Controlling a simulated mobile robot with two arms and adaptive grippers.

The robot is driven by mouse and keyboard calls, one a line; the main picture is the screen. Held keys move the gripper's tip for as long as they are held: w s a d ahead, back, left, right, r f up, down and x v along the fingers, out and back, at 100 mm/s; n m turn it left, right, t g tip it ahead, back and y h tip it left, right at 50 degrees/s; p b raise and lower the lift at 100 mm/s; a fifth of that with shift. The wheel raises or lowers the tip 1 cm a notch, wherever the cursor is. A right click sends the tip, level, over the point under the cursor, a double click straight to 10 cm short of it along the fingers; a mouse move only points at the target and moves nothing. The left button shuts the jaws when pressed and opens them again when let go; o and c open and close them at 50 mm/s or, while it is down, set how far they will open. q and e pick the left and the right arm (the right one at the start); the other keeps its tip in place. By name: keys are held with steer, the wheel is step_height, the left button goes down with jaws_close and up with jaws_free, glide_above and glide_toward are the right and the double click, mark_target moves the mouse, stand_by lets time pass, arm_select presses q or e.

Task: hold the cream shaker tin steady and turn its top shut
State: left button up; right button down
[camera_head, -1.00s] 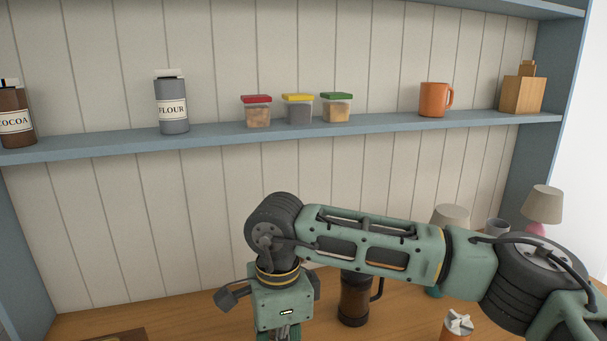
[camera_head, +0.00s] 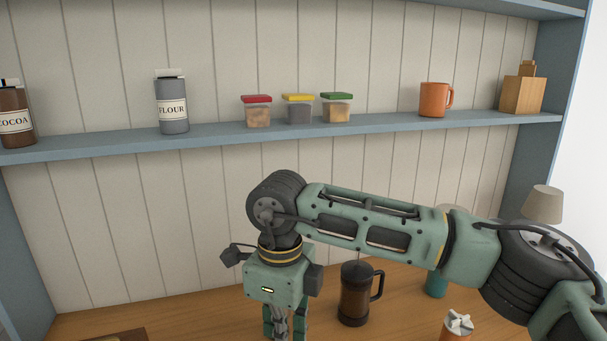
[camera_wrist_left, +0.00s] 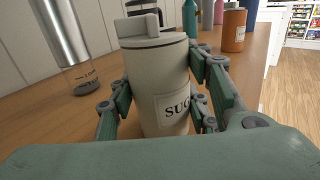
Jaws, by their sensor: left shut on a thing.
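The cream shaker tin (camera_wrist_left: 160,92) stands upright in the left wrist view, with part of a dark "SUG" label showing. Its cream top (camera_wrist_left: 152,34) has a raised bar across it; I cannot tell whether it is fully turned shut. My left gripper (camera_wrist_left: 162,104) is shut on the tin's body, one finger on each side. The tin and left gripper are out of the head view. My right gripper (camera_head: 286,326) points down at the bottom of the head view. Its fingertips are cut off by the frame edge, so its opening is unclear.
A dark coffee press (camera_head: 355,298) stands right of my right gripper. An orange tin with a white top (camera_head: 457,328) and a teal item (camera_head: 437,284) are further right. A metal-topped clear shaker (camera_wrist_left: 76,62) stands left of the cream tin. The shelf (camera_head: 380,130) runs above.

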step_height(320, 180, down, 7)
steer(key=w+m, duration=0.1)
steer(key=m, duration=0.9)
steer(key=shift+w+d+r+m, duration=0.15)
steer(key=shift+w+d+m, duration=0.15)
steer(key=shift+d, duration=0.1)
steer(key=shift+s, duration=0.4)
steer(key=shift+w+d, duration=0.1)
steer(key=shift+d, duration=0.2)
stand_by(0.5)
steer(key=shift+w+d+r, duration=0.1)
steer(key=shift+w+d, duration=0.2)
steer(key=shift+d, duration=0.3)
steer(key=shift+w+d, duration=0.25)
steer(key=shift+d, duration=0.3)
